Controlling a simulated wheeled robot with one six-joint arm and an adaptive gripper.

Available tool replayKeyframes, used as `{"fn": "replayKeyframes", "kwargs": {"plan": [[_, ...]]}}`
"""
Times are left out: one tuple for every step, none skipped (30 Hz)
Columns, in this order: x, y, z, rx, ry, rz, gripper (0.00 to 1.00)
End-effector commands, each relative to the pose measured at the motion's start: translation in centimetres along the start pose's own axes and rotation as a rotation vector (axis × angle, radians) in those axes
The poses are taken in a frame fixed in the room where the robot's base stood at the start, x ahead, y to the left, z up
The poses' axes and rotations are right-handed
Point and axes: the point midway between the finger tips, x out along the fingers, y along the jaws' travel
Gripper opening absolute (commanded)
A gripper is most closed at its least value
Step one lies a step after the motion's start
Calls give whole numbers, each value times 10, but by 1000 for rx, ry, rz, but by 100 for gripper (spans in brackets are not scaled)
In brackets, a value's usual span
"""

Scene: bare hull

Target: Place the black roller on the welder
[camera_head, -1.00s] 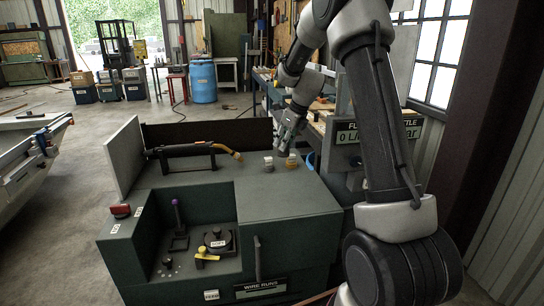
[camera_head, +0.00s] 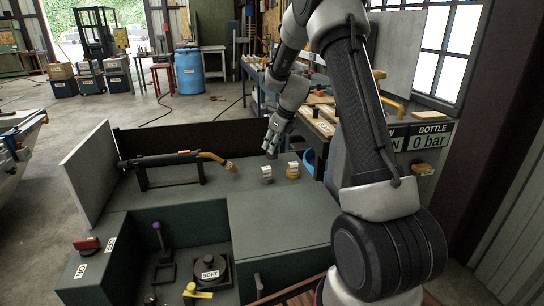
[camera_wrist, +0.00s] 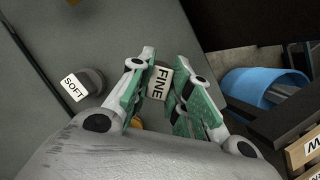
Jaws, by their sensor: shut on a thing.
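The welder (camera_head: 280,225) is a dark green cabinet with an open bay at its front left. My gripper (camera_head: 268,153) is low over its rear top, near a grey roller (camera_head: 266,174) and an orange roller (camera_head: 292,171). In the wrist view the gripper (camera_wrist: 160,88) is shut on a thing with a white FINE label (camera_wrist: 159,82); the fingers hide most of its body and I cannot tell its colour. A dark grey roller labelled SOFT (camera_wrist: 91,77) stands left of the fingers. A black round part labelled SOFT (camera_head: 210,270) sits in the bay.
A torch on a stand (camera_head: 165,161) lies along the welder's rear left. A grey panel (camera_head: 93,175) stands at its left edge. A purple-topped lever (camera_head: 159,245) and a yellow handle (camera_head: 195,292) are in the bay. A cluttered workbench (camera_head: 320,125) is behind right.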

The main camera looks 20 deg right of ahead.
Motion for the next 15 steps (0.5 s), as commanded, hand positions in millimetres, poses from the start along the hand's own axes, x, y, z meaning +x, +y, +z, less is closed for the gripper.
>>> {"fn": "replayKeyframes", "kwargs": {"plan": [[3, 0, -1, 0, 0, 0, 0], [6, 0, -2, 0, 1, 1, 0], [10, 0, -4, 0, 2, 1, 0], [13, 0, -6, 0, 2, 2, 0], [17, 0, -8, 1, 2, 1, 0], [23, 0, -10, 2, 2, 1, 0], [28, 0, -12, 1, 2, 2, 0], [32, 0, -14, 0, 3, 2, 0], [35, 0, -15, 0, 1, 1, 0], [36, 0, -15, 1, 0, 0, 0], [37, 0, -15, 0, 0, -1, 0], [36, 0, -15, 0, -1, -1, 0], [36, 0, -15, 0, -1, -1, 0], [36, 0, -15, 0, -1, -1, 0], [36, 0, -15, 0, 0, -1, 0]]}}
